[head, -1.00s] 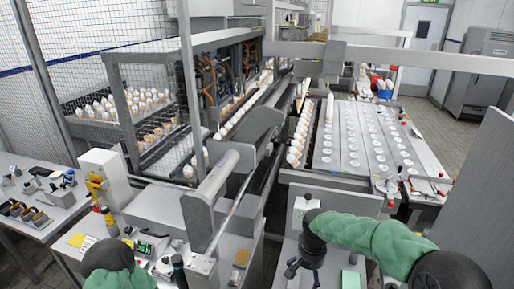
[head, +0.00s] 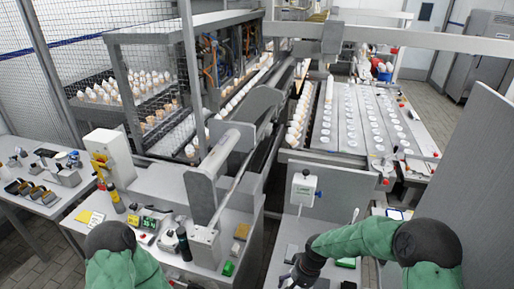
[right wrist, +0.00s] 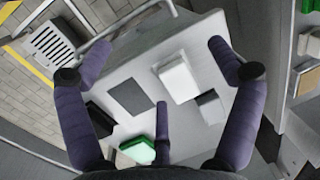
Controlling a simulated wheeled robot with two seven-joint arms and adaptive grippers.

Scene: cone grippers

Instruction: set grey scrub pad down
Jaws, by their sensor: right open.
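A flat dark grey rectangle, apparently the grey scrub pad (right wrist: 133,96), lies on the pale bench top in the right wrist view. It lies between my spread fingers as seen from the wrist, with nothing gripping it. In the head view a dark grey patch that looks like the pad (head: 291,253) shows beside my right gripper (head: 298,272). My right gripper is open and empty, its three purple-grey fingers apart in the right wrist view (right wrist: 163,95). The gap between fingers and pad is hard to judge. My left arm enters at lower left, but its gripper is out of sight.
A green pad (right wrist: 138,150) and a black item (right wrist: 100,117) lie near the grey one. A white box (right wrist: 178,80) and a grey block (right wrist: 210,106) stand on the same bench. In the head view, a tall grey panel (head: 475,180) rises at right.

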